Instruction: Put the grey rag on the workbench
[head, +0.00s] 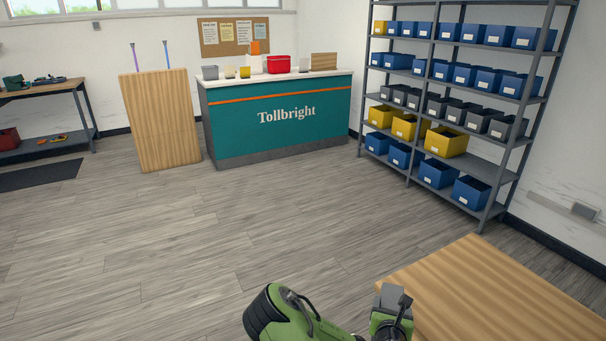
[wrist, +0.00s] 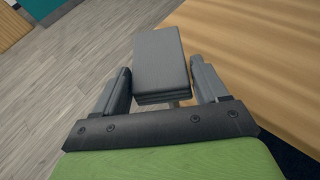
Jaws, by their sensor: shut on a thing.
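The grey rag (wrist: 160,62) is a dark grey folded block between the fingers of my gripper (wrist: 163,85) in the wrist view. My gripper is shut on it. In the head view my gripper (head: 398,303) is low in the picture, beside the near left edge of a wooden tabletop, with the grey rag (head: 389,296) at its end. A workbench (head: 45,92) with a wooden top and dark metal legs stands at the far left, with tools on its top. Its left end is out of view.
The near wooden tabletop (head: 500,290) looks bare. A teal Tollbright counter (head: 285,120) and a wooden stand (head: 160,120) are at the back. A shelf rack (head: 480,165) of bins stands at right. A dark mat (head: 40,175) lies before the workbench. The middle floor (head: 220,230) is clear.

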